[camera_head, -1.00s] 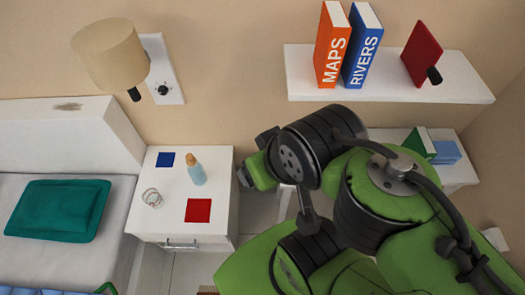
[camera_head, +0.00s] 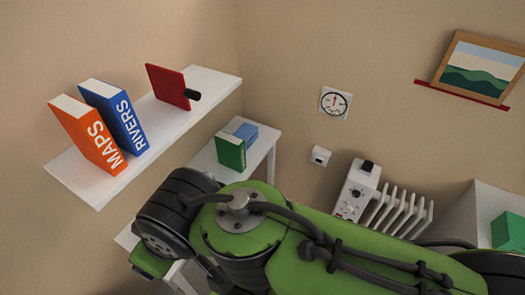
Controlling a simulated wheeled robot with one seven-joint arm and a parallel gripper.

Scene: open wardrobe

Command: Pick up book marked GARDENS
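No lettering reading GARDENS is legible in the head view. A green book (camera_head: 230,151) stands upright on a white table below the shelf, with a blue block-like object (camera_head: 246,132) beside it; I cannot read any title on the green book. An orange book marked MAPS (camera_head: 88,136) and a blue book marked RIVERS (camera_head: 115,117) stand side by side on the wall shelf. My gripper cannot be made out.
The white wall shelf (camera_head: 207,88) also holds a red panel-like object (camera_head: 167,86) with a black knob. The white table (camera_head: 206,160) is partly behind my arm. A white radiator (camera_head: 402,210), a round gauge (camera_head: 334,103) and a framed picture (camera_head: 481,65) are to the right.

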